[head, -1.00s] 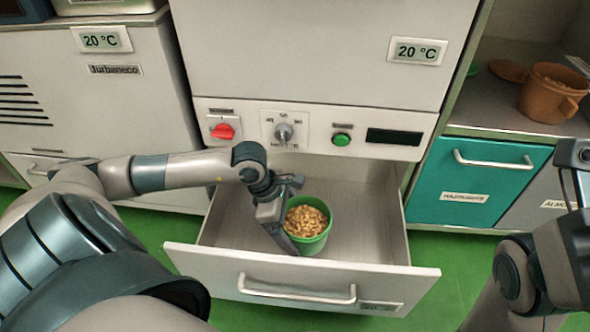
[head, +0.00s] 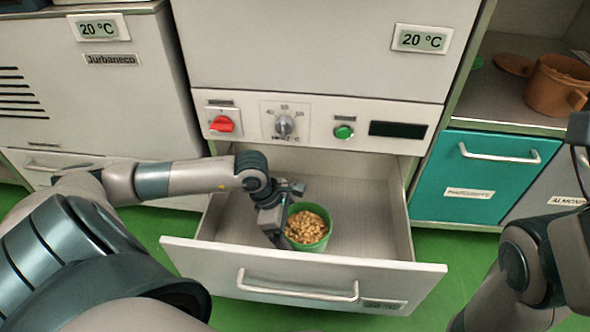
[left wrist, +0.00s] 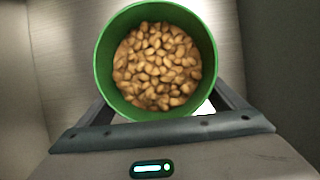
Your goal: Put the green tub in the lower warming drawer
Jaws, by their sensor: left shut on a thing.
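The green tub (head: 322,243), full of light brown nuts, is upright inside the open lower warming drawer (head: 300,267), near its front wall and left of its middle. My left gripper (head: 283,232) is shut on the tub's left side. In the left wrist view the tub (left wrist: 103,70) is seen from above, between the fingers. I cannot tell whether its base touches the drawer floor. My right arm is at the right edge; its fingers are out of view.
The drawer's bare floor (head: 365,215) is free to the right of the tub. The drawer front has a bar handle (head: 297,291). A control panel (head: 385,114) is above. A teal drawer (head: 480,178) is shut at right; a brown pot (head: 556,88) stands on the counter.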

